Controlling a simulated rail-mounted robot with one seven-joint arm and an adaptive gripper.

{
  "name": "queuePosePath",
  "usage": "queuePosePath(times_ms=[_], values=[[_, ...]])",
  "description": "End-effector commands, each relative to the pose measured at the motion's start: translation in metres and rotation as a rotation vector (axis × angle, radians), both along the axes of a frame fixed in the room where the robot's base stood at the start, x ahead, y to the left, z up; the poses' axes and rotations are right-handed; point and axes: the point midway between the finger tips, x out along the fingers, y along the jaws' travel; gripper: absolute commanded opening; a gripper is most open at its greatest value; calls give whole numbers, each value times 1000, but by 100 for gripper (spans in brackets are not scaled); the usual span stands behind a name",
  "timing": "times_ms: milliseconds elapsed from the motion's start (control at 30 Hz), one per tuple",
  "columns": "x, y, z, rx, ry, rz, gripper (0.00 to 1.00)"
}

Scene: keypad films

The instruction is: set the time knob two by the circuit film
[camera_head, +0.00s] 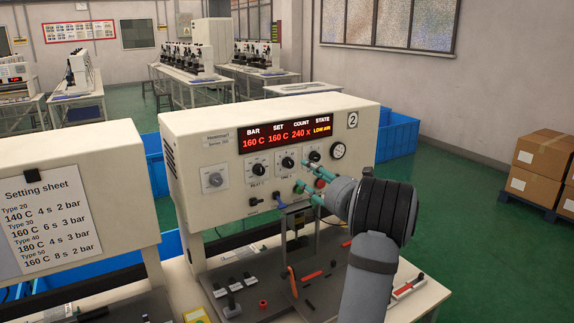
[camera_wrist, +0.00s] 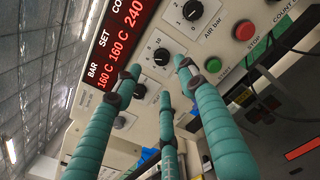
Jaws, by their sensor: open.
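The press marked 2 (camera_head: 352,120) has a row of dials. The dial left of the AIR knob, numbered up to 10, has a black knob (camera_head: 288,163); it also shows in the wrist view (camera_wrist: 161,57). I take it for the time knob, but its label is unreadable. My gripper (camera_head: 303,196) is open and empty, with teal fingers just below and in front of the dials. In the wrist view my fingertips (camera_wrist: 160,78) spread around the view of this knob, apparently short of it. I cannot make out a circuit film.
The AIR bar knob (camera_wrist: 192,10), green start button (camera_wrist: 213,65) and red stop button (camera_wrist: 244,30) are close by. The display (camera_head: 286,131) reads 160 C, 160 C, 240 x, LOW AIR. A setting sheet (camera_head: 50,222) lists types on the left machine.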

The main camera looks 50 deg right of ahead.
Motion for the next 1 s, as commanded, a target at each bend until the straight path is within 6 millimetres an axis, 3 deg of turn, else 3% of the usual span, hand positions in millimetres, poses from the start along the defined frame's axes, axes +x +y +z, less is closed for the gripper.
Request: queuePosePath(times_ms=[200,400,833,1000], values=[[41,-14,4,1,0,4,41],[67,-24,2,1,1,2,41],[77,-28,0,0,0,1,41],[76,-28,0,0,0,1,31]])
